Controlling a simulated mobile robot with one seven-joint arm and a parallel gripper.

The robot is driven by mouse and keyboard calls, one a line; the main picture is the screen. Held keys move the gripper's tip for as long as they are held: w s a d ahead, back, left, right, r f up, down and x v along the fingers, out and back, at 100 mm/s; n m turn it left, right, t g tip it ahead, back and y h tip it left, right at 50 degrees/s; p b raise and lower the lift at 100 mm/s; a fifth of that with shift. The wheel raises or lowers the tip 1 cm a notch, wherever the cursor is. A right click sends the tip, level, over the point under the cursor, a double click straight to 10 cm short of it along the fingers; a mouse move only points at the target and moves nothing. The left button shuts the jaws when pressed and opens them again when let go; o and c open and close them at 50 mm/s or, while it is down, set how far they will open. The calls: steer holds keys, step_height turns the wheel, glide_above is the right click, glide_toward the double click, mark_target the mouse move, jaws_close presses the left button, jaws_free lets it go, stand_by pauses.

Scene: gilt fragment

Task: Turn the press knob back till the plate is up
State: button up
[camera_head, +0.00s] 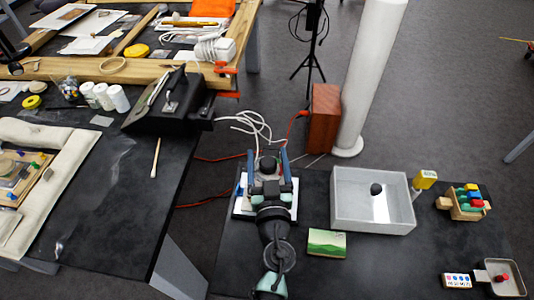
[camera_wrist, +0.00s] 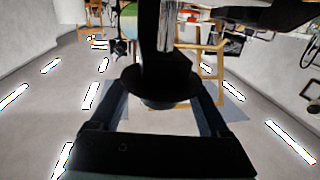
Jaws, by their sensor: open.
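The press (camera_head: 242,212) stands on the dark table in the head view, a pale base showing beside my arm. Its black round knob (camera_head: 268,165) shows between the two blue fingers of my gripper (camera_head: 268,160). In the wrist view a dark disc with a thick stem (camera_wrist: 160,85), apparently the knob, lies between the fingers of my gripper (camera_wrist: 160,100). The fingers are apart, one on each side, and I cannot tell whether either touches it. The press plate and its height are hidden by my gripper and arm.
Right of the press are a grey tray (camera_head: 372,220) with a black round object (camera_head: 376,189), a green box (camera_head: 327,243), a crate of coloured blocks (camera_head: 464,207) and a small tray (camera_head: 502,278). A white column (camera_head: 370,70) rises behind. White cables (camera_head: 250,125) lie behind the press.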

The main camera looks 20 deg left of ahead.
steer(key=shift+x, duration=0.9)
jaws_close()
steer(key=shift+y, duration=0.3)
